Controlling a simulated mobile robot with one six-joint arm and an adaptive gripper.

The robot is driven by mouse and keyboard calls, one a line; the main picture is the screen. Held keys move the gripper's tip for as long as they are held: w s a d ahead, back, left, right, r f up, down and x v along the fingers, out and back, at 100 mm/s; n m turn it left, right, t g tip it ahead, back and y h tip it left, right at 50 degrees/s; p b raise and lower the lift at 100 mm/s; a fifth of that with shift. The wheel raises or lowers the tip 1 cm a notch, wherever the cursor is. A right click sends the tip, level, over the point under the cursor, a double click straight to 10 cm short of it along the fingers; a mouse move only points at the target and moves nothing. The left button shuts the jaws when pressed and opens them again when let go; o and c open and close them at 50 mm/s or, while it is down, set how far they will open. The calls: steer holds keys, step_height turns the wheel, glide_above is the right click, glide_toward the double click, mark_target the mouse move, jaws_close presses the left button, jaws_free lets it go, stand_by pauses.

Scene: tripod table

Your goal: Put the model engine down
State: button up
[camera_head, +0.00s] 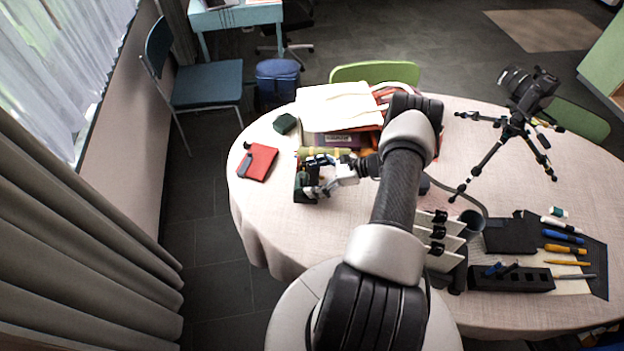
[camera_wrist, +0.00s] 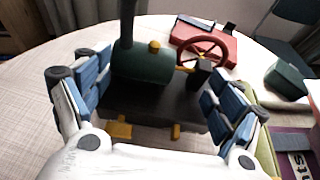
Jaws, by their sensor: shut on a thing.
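The model engine (camera_wrist: 140,62) has a green boiler, a dark chimney, a black base, a red flywheel and small yellow parts. My gripper (camera_wrist: 160,80) has its blue-padded fingers on both sides of the engine's base and is shut on it. In the head view the engine (camera_head: 300,186) is small and partly hidden by my gripper (camera_head: 314,176), at the left part of the table (camera_head: 262,216). The engine looks upright. I cannot tell whether its base touches the cloth or hangs just above it.
A red notebook (camera_head: 261,163) and a dark green box (camera_head: 285,124) lie beyond the engine. Books and papers (camera_head: 340,106) are stacked behind my gripper. A camera tripod (camera_head: 513,127) and a pen tray (camera_head: 510,279) stand right. Bare cloth lies left and in front of the engine.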

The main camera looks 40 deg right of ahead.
mark_target(313, 183)
step_height(313, 183, up, 18)
steer(key=p, duration=0.3)
steer(key=shift+r+p, duration=0.2)
steer(key=shift+p, duration=0.15)
jaws_close()
steer(key=shift+c, duration=1.9)
jaws_free()
steer(key=o, duration=1.8)
steer(key=shift+s, duration=0.1)
